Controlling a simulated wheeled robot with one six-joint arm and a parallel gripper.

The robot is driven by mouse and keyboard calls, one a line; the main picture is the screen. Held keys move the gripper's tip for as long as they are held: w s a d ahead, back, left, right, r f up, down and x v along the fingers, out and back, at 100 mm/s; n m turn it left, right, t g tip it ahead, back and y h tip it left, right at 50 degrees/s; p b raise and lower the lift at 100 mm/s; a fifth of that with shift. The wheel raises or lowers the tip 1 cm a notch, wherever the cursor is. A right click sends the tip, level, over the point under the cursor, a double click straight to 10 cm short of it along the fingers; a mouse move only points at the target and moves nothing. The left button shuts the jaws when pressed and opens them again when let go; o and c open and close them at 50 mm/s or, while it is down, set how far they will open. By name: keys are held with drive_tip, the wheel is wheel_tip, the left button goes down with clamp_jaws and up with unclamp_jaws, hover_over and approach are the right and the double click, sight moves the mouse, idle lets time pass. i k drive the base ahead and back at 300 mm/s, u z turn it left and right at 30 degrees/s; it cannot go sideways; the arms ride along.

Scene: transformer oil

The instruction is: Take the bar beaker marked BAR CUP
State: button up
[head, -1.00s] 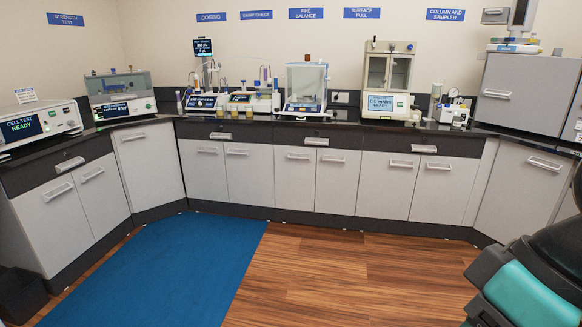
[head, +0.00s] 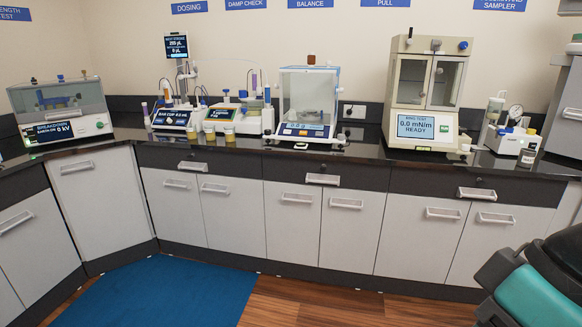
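Small yellow cups stand at the front of the counter in the head view, one by the dosing unit (head: 172,118) and one (head: 229,134) just to its right. A small dark-labelled jar (head: 527,157) stands at the right, by the column and sampler. The labels on the cups and jar are too small to read, so I cannot tell which is the bar beaker. Part of my arm shows in teal and black at the lower right; my gripper is out of view.
A dark counter (head: 360,152) over grey cabinets runs along the wall. It carries a breakdown tester (head: 62,112), a glass-cased balance (head: 307,105) and a surface-pull instrument (head: 428,95). A blue mat (head: 160,292) lies on the wooden floor, which looks clear.

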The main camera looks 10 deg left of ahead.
sight(229, 132)
drive_tip(key=i, duration=0.9)
drive_tip(key=u, duration=2.1)
drive_tip(key=i, duration=2.6)
drive_tip(key=z, duration=1.8)
